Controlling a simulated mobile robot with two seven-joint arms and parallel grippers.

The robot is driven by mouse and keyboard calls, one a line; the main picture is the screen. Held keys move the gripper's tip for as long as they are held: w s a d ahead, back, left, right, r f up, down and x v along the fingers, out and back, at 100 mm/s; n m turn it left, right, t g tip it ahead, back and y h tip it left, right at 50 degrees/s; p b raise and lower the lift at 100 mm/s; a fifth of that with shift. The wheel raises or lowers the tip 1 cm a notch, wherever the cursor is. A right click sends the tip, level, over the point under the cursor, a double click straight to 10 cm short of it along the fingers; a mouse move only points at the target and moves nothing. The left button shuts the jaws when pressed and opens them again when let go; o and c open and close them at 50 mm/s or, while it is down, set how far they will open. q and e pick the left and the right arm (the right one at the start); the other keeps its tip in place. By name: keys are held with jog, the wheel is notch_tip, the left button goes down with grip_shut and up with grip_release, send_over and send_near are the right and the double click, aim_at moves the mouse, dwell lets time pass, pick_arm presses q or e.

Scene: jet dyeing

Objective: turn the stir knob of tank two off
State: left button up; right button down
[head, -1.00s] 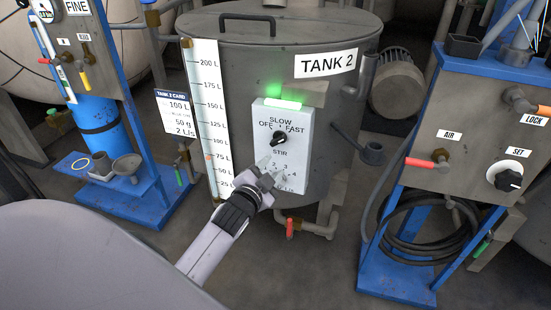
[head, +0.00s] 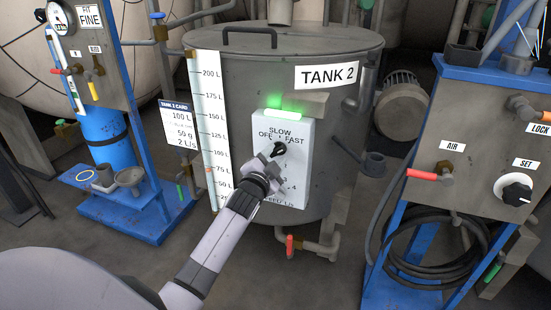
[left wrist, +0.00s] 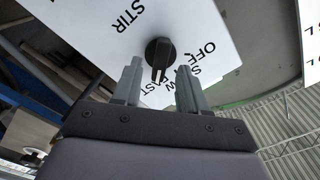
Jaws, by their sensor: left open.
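Tank two (head: 345,120) is a grey drum labelled TANK 2. A white panel (head: 303,160) on its front bears a black stir knob (head: 276,149) with SLOW, OFF and FAST marks above it. The knob (left wrist: 158,52) also shows in the left wrist view; its white mark seems to point toward FAST. My left gripper (head: 270,163) is in front of the panel, just below the knob in the head view. In the left wrist view its fingers (left wrist: 158,85) are apart, with the knob between and just beyond the tips. Contact cannot be told. My right gripper is not in view.
A lit green lamp (head: 283,114) tops the panel. A level scale (head: 211,125) and tank card (head: 177,121) are at its left. A blue-framed stand (head: 455,150) with a red AIR handle (head: 422,174) is at right. A red drain valve (head: 290,246) sits below the tank.

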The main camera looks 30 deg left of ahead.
pick_arm(q)
jog(key=shift+w+a, duration=0.15)
jog(key=shift+w, duration=0.6)
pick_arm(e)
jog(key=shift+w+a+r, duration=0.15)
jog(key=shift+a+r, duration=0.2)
pick_arm(q)
grip_shut()
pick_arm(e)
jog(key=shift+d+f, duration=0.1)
